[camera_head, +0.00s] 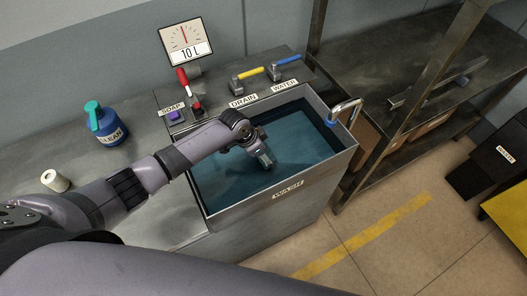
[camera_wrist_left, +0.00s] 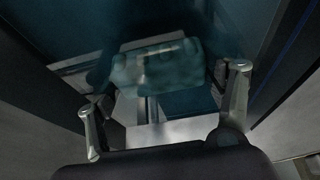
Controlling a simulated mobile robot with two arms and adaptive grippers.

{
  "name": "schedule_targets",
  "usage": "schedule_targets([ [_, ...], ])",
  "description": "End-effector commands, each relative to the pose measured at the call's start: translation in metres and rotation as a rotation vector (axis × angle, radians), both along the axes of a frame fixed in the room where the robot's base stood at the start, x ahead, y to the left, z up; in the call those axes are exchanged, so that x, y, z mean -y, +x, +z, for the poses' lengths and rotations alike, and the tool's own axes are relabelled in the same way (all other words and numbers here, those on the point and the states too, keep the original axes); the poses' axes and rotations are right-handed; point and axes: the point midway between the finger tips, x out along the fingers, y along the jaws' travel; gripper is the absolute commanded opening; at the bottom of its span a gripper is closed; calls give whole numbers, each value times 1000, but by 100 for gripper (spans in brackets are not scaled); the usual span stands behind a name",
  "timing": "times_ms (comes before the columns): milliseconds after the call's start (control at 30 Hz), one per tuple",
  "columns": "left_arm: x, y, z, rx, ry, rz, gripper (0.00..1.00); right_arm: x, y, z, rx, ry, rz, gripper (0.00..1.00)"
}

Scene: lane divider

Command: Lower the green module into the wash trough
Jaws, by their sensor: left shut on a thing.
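The wash trough (camera_head: 285,192) is a metal basin with a WASH label on its front, holding dark teal water (camera_head: 305,140). My left gripper (camera_head: 266,159) reaches down into the trough near its middle, at the water. In the left wrist view, its two fingers (camera_wrist_left: 163,98) stand apart. A blurred greenish block, the green module (camera_wrist_left: 160,65), shows between and beyond the fingers, seemingly under the water surface. The gripper is shut on it, though the contact is hard to see. In the head view the module is mostly hidden by the gripper and water. My right gripper is out of view.
A blue CLEAN jug (camera_head: 105,125) and white roll (camera_head: 55,181) stand left.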

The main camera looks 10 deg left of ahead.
Motion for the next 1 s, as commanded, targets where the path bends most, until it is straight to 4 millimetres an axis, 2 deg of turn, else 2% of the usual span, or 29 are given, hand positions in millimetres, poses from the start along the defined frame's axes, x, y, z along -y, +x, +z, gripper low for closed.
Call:
schedule_targets([
  [1000,0,0,-16,0,0,0,43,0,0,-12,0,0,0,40],
])
